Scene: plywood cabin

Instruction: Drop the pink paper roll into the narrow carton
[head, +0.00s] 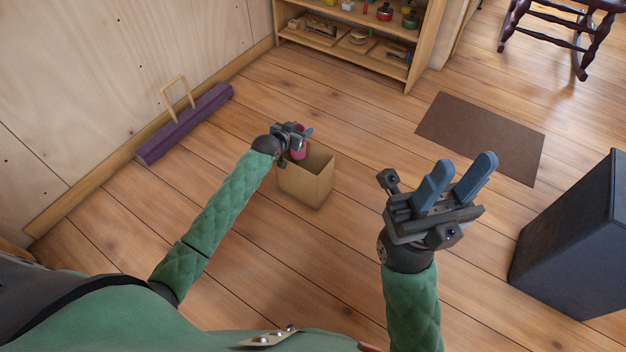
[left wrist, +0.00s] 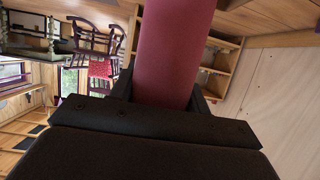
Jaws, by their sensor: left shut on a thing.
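The pink paper roll (left wrist: 172,55) is held in my left gripper (head: 303,132), which is shut on it. In the head view a short part of the roll (head: 299,151) shows below the gripper, at the back left of the carton's opening. The narrow carton (head: 304,186) is a brown open-topped box standing on the floor. The roll's lower end is hidden, so I cannot tell how far it reaches into the carton. My right gripper (head: 458,180) is raised at the right, with its two blue fingers apart and nothing between them.
A purple case with a wooden handle (head: 185,125) lies along the left wall. A shelf unit (head: 350,45) stands at the back. A brown mat (head: 482,136) and a dark box (head: 577,240) are at the right. Floor around the carton is clear.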

